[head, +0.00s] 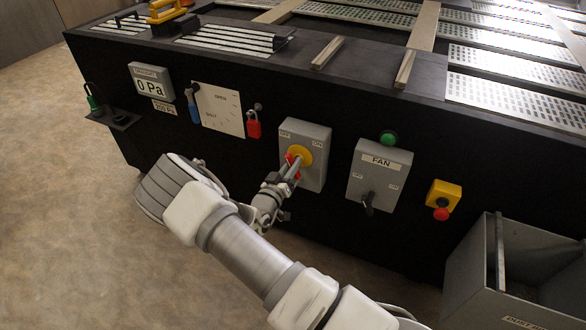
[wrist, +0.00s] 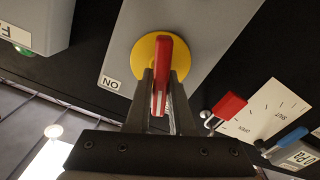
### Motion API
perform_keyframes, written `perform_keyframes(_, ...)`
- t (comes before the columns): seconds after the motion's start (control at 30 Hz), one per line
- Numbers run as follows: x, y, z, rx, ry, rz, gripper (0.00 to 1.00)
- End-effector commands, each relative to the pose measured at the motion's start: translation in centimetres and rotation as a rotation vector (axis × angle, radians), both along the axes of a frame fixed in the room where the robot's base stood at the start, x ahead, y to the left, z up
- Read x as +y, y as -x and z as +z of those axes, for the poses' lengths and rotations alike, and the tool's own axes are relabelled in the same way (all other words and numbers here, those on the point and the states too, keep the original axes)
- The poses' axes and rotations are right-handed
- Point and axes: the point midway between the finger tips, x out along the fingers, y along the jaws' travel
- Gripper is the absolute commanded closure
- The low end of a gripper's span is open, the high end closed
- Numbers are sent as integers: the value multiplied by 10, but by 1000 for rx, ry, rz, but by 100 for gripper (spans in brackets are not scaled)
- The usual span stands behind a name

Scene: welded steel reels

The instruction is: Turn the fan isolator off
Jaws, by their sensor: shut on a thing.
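The isolator is a grey wall box (head: 313,137) with a yellow disc (head: 306,155) and a red handle (head: 292,161), marked OFF at upper left and ON at upper right. My gripper (head: 292,172) is at this handle. In the wrist view the red handle (wrist: 165,60) stands across the yellow disc (wrist: 143,52), between my gripper's fingers (wrist: 160,92), which are shut on it. An ON label (wrist: 111,83) shows beside the disc there. The OFF label is out of the wrist view. My fingers partly hide the handle in the head view.
Left are a red padlock (head: 253,126), a white plate (head: 218,108) and a gauge (head: 151,82). A dust bin (head: 470,270) stands lower right.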

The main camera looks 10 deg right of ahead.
Motion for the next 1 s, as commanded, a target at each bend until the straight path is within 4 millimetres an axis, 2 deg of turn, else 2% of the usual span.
perform_keyframes(0.5,2,-1,-3,204,276,1,100)
perform_keyframes(1.0,2,-1,-3,242,329,1,100)
